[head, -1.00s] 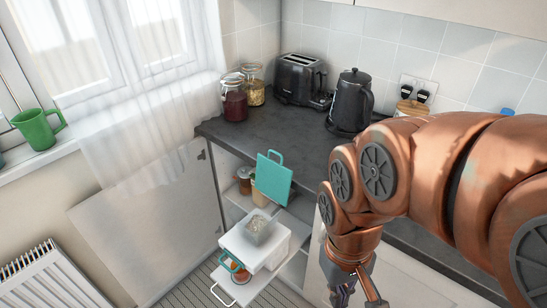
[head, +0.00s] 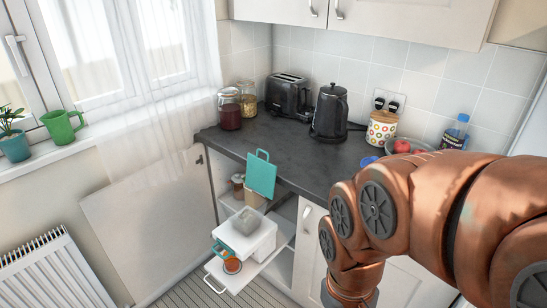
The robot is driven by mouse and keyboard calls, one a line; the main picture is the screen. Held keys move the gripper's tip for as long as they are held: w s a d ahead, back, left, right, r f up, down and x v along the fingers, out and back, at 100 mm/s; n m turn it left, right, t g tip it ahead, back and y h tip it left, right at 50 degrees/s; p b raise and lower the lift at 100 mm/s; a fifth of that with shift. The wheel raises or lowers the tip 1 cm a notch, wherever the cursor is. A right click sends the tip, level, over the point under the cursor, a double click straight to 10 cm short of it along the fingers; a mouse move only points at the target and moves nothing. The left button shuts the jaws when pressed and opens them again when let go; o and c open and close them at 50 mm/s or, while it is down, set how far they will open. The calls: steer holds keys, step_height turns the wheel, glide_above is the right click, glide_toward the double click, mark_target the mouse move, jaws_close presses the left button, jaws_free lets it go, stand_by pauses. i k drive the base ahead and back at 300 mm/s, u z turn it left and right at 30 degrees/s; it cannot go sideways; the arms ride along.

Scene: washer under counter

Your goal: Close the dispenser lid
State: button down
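The dispenser (head: 262,243) is a white box on a pulled-out white shelf in the lower cabinet. A clear or pale grey bin (head: 244,221) shows at its top. The teal lid (head: 262,177) with a loop handle stands open, roughly upright, behind and above the box. Its hinge is hard to make out. My arm comes in from the right, and its wrist (head: 352,290) is at the bottom edge, right of the dispenser and apart from it. My gripper's fingers are below the picture, so their state is hidden.
The shelf has a white front handle (head: 213,284), with an orange item (head: 232,265) on it. Jars (head: 238,181) stand inside the cabinet. An open cabinet door (head: 150,225) is at left. The dark counter (head: 285,150) holds a toaster (head: 289,96) and kettle (head: 330,112).

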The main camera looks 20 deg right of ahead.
mark_target(261, 174)
steer(key=z, duration=0.25)
steer(key=i, duration=1.05)
steer(key=u, duration=0.65)
